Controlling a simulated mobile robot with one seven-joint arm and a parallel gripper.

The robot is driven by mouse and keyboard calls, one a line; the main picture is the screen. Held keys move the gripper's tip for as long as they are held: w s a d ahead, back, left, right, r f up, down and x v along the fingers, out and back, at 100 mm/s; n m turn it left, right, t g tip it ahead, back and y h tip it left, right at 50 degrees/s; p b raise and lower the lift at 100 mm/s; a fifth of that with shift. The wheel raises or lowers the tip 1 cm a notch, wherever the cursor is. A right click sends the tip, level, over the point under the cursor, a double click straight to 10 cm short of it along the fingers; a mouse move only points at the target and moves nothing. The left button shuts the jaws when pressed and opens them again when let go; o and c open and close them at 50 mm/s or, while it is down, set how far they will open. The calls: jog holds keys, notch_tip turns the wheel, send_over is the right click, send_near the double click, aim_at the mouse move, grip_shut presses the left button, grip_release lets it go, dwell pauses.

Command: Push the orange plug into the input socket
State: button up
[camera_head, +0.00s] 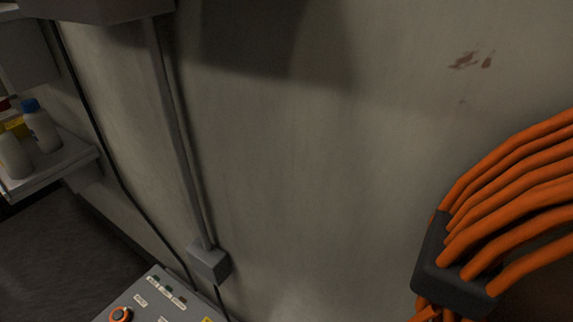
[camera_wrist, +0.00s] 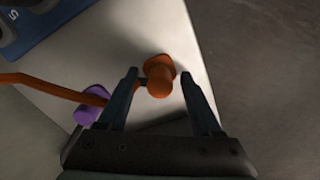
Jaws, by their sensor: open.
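An orange plug (camera_wrist: 160,84) with a round body and a wider flange shows in the wrist view on a pale surface. My gripper (camera_wrist: 160,82) is open, its two dark fingers apart with the orange plug seen between them; I cannot tell whether either finger touches it. An orange cable (camera_wrist: 50,86) runs in from the left and passes behind the left finger. No input socket can be made out in either view. The head view shows neither my gripper nor the plug.
In the wrist view a purple piece (camera_wrist: 91,103) lies left of the gripper, and a blue object (camera_wrist: 40,25) is at top left. In the head view are a grey control panel (camera_head: 150,303), a bundle of orange cables (camera_head: 520,190) in a dark clamp, and a shelf with bottles (camera_head: 42,127).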

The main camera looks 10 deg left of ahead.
grip_shut()
jog(key=shift+r, duration=0.1)
dwell(1.4)
jog(key=shift+r+p, duration=2.9)
jog(key=shift+p, duration=0.3)
